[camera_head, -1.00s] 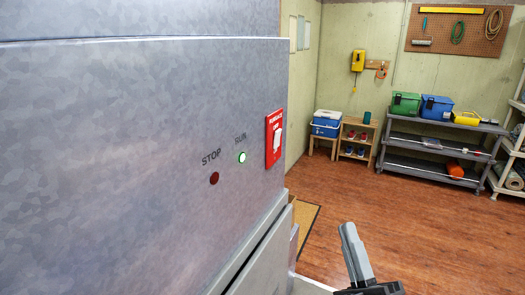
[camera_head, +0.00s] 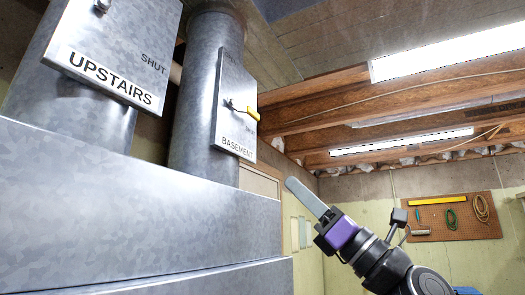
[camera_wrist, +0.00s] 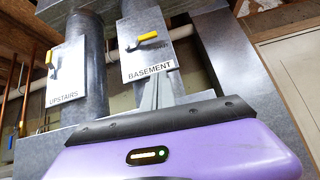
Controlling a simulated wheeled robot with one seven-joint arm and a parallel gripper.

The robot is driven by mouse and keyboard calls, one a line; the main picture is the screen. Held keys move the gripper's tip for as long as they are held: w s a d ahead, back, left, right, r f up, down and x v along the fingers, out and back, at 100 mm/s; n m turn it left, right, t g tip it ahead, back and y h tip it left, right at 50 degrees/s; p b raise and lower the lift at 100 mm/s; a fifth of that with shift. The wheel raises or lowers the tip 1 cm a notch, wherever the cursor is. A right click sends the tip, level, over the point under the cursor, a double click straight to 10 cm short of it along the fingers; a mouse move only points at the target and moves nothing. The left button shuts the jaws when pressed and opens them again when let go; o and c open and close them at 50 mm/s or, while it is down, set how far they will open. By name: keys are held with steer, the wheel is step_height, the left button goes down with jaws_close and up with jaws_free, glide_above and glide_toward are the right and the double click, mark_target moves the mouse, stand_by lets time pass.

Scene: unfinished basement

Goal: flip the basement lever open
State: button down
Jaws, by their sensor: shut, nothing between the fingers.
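The basement lever (camera_head: 243,108) has a yellow grip and a dark shaft on a grey plate labelled BASEMENT (camera_head: 233,145), fixed to a round duct. In the head view it points right, roughly sideways. It also shows in the wrist view (camera_wrist: 147,37), near the top centre, pointing right. Small lettering beside it is too faint to read surely. My gripper (camera_head: 291,183) is shut and empty, below and to the right of the plate in the head view, apart from the lever. In the wrist view its fingers (camera_wrist: 155,92) point up toward the plate's lower edge.
A second plate labelled UPSTAIRS (camera_head: 105,75) sits on the left duct; its yellow-gripped lever shows in the wrist view (camera_wrist: 49,57). The large metal cabinet (camera_head: 130,225) fills the lower left. Wooden joists and lights (camera_head: 450,52) are overhead. A pegboard (camera_head: 445,215) hangs at the back right.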

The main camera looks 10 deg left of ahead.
steer(key=r, duration=0.1)
steer(key=n, duration=0.1)
steer(key=r+g, duration=0.1)
steer(key=shift+s+a+r, duration=0.25)
steer(key=shift+r, duration=0.05)
steer(key=p, duration=0.6)
glide_toward(244, 110)
steer(key=shift+w+a+r, duration=1.55)
steer(key=shift+w+r, duration=0.15)
steer(key=shift+w, duration=0.85)
steer(key=shift+s+r+n, duration=0.1)
steer(key=shift+n, duration=0.4)
